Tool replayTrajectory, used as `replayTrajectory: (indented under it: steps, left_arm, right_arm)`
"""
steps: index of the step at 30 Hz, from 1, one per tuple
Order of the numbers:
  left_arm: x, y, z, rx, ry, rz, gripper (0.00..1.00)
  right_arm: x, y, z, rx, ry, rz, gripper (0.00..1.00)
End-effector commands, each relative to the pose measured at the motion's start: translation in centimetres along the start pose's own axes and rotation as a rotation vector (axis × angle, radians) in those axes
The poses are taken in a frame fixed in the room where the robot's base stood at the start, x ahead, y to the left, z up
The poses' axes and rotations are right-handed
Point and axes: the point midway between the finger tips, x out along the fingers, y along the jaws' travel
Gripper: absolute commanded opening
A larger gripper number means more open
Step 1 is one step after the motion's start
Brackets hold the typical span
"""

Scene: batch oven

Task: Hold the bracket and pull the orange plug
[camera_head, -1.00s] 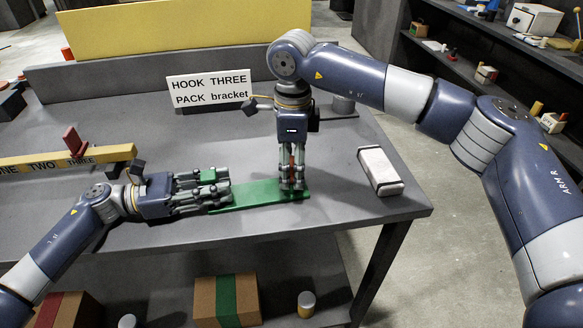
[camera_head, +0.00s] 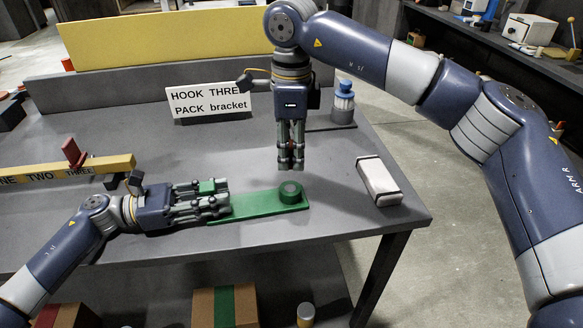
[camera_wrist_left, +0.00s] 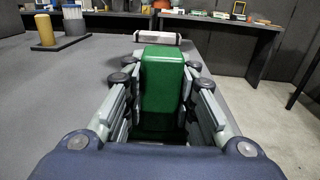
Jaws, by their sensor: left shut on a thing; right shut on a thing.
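The green bracket (camera_head: 258,206) lies along the front part of the grey table, with a round socket (camera_head: 290,192) at its right end. My left gripper (camera_head: 222,202) is shut on the bracket's raised left end. The green block (camera_wrist_left: 162,80) shows between its fingers in the left wrist view. My right gripper (camera_head: 291,164) points down just above the socket, apart from it. It is shut on the orange plug, which its fingers almost wholly hide. The socket's top is uncovered.
A white sign (camera_head: 211,103) reads "HOOK THREE PACK bracket". A yellow bar (camera_head: 110,163) marked with numbers and a red hook (camera_head: 73,152) stand at left. A white block (camera_head: 378,181) lies near the right edge. A blue-topped container (camera_head: 344,97) stands behind my right gripper.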

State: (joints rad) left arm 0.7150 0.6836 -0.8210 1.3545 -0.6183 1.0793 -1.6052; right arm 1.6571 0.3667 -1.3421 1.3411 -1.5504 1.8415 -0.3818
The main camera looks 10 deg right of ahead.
Motion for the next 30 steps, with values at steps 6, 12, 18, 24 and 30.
replayTrajectory:
  steps: [6,12,18,24,30]
  left_arm:
    - [0.0,0.0,-0.3,-0.002,0.005,0.001,0.0]
    - [0.0,0.0,-0.3,-0.002,0.005,0.001,0.0]
    - [0.0,0.0,-0.3,-0.002,0.005,0.001,0.0]
    - [0.0,0.0,-0.3,-0.002,0.005,0.001,0.0]
    - [-0.1,0.0,-0.3,-0.002,0.005,0.001,0.0]
  right_arm:
    - [-3.0,0.0,0.1,0.0,-0.002,-0.001,0.14]
    - [-4.8,0.0,0.1,0.0,-0.001,-0.002,0.14]
    - [-6.4,0.0,0.1,0.0,-0.001,-0.001,0.14]
    - [-7.8,0.0,0.0,0.0,0.0,0.0,0.14]
    - [-8.1,0.0,0.0,0.0,0.0,0.0,0.14]
